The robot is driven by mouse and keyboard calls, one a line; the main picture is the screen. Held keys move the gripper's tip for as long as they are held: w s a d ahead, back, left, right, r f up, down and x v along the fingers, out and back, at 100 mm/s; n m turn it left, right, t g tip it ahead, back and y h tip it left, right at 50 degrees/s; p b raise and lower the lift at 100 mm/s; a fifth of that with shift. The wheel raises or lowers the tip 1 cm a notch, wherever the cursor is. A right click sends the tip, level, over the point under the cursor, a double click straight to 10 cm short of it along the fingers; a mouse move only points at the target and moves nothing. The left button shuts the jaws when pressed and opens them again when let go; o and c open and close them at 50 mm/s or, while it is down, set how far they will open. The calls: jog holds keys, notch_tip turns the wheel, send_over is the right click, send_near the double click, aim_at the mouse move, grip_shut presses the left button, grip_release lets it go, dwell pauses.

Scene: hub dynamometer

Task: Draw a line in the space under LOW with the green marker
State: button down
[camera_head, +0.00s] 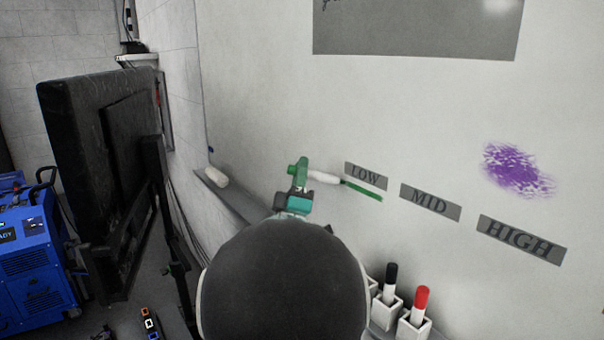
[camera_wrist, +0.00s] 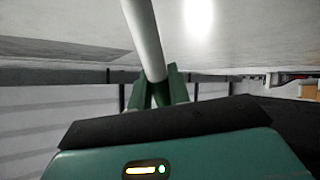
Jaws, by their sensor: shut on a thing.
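My gripper (camera_head: 299,178) is shut on the green marker (camera_head: 323,177) in front of the whiteboard (camera_head: 270,100). The marker's white body points right, toward the board. In the wrist view the white marker (camera_wrist: 145,40) stands between my green fingers (camera_wrist: 159,88). The LOW label (camera_head: 365,175) is a grey plate on the board. A green line (camera_head: 363,190) runs under it, slanting down to the right in the picture. The marker's far end is close to the line's left end. I cannot tell whether its tip touches the board.
The MID label (camera_head: 430,202) and HIGH label (camera_head: 520,240) are to the right, with a purple scribble (camera_head: 516,169) above. A black marker (camera_head: 390,283) and a red marker (camera_head: 418,305) stand in holders below. A white cylinder (camera_head: 216,177) lies on the ledge at left.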

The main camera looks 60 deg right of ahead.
jog(key=w+a, duration=0.4)
jog(key=a, duration=0.4)
dwell(0.6)
dwell(0.9)
